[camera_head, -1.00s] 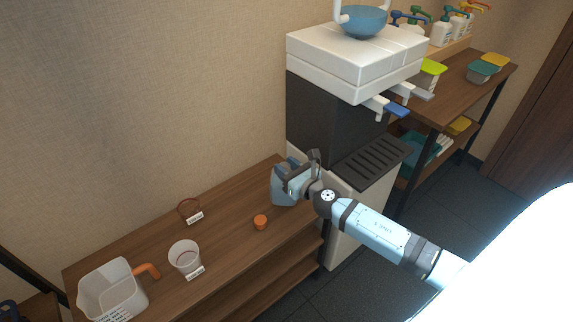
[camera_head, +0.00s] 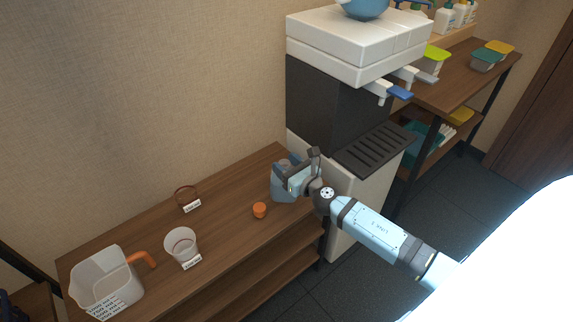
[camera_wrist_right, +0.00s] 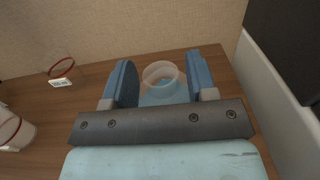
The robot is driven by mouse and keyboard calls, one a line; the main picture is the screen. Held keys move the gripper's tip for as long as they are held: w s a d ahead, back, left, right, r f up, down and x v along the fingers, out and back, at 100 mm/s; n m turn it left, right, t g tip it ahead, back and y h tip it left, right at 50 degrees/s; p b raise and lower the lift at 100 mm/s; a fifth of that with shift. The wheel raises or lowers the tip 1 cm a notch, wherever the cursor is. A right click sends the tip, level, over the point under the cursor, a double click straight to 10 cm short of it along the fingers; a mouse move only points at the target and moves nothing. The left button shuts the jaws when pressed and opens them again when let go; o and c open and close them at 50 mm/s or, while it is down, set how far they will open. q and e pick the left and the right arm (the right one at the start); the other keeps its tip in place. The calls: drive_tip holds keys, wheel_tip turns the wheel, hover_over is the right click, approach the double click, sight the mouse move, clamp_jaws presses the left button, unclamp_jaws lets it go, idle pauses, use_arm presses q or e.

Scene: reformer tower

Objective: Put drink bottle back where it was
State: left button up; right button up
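The drink bottle (camera_head: 281,187) is a pale blue, see-through container at the right end of the wooden shelf's top, beside the dispenser. In the right wrist view its round open mouth (camera_wrist_right: 161,73) shows without a cap, and it looks upright. My right gripper (camera_head: 298,178) is at the bottle. In the right wrist view its two blue fingers (camera_wrist_right: 163,85) stand apart, one on each side of the bottle. Whether they press on it I cannot tell. An orange cap (camera_head: 260,210) lies on the shelf top to the left of the bottle. My left gripper is not in view.
The dispenser (camera_head: 330,105) with a dark drip tray (camera_head: 374,150) stands just right of the bottle. Wood between cap and cup is bare.

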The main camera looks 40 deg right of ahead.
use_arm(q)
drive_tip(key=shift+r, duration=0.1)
use_arm(e)
drive_tip(key=shift+o, duration=0.4)
drive_tip(key=shift+r, duration=0.1)
drive_tip(key=shift+s, duration=0.2)
use_arm(q)
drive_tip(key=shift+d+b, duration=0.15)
drive_tip(key=shift+b, duration=0.85)
use_arm(e)
drive_tip(key=s, duration=1.1)
drive_tip(key=shift+s+d, duration=0.3)
drive_tip(key=shift+d, duration=0.15)
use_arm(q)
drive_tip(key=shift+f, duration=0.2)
use_arm(e)
drive_tip(key=shift+r, duration=0.1)
